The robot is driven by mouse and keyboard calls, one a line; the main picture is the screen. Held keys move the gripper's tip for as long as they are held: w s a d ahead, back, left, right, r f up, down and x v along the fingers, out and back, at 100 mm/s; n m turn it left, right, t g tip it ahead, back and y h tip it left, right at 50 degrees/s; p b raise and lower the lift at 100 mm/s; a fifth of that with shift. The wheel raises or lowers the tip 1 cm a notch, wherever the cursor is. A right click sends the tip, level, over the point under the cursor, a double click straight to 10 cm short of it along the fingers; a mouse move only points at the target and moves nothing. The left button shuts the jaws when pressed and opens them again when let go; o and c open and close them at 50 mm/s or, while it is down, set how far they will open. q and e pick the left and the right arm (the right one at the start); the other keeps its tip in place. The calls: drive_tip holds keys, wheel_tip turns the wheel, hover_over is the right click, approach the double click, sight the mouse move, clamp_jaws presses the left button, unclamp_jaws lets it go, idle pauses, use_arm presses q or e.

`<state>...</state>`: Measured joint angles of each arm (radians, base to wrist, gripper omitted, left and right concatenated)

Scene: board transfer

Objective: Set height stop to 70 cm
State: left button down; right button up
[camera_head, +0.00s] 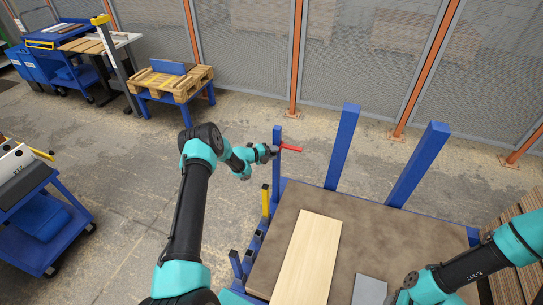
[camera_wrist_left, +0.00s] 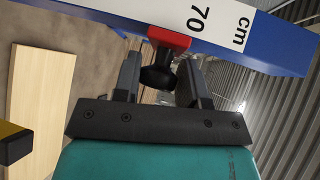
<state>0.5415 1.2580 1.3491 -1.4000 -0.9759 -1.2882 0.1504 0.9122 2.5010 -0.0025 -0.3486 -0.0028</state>
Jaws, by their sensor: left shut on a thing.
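The height stop is a red slider with a black knob. In the head view its red bar (camera_head: 290,148) sticks out to the right from a slim blue post (camera_head: 277,134). In the left wrist view the red block (camera_wrist_left: 168,39) sits on the blue post beside a white scale label (camera_wrist_left: 222,25) reading "70" and "cm". The block lies close to the "70"; the exact mark it lines up with is hidden. My left gripper (camera_head: 269,153) is at the post, its fingers (camera_wrist_left: 160,85) shut on the black knob (camera_wrist_left: 157,76). My right gripper's fingers are out of view.
A brown platform (camera_head: 376,239) with a pale board (camera_head: 308,258) and a grey piece (camera_head: 369,291) stands in front. Two thicker blue posts (camera_head: 342,146) rise behind it. A yellow-topped post (camera_head: 265,200) is near the left edge. A pallet table (camera_head: 174,84) is farther back.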

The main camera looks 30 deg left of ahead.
use_arm(q)
drive_tip(key=shift+r, duration=0.2)
drive_tip(key=c, duration=0.8)
unclamp_jaws()
drive_tip(key=shift+o, duration=0.2)
drive_tip(key=shift+a, duration=0.1)
drive_tip(key=v, duration=1.7)
drive_tip(key=shift+s+a+f, duration=0.1)
drive_tip(key=shift+s, duration=0.05)
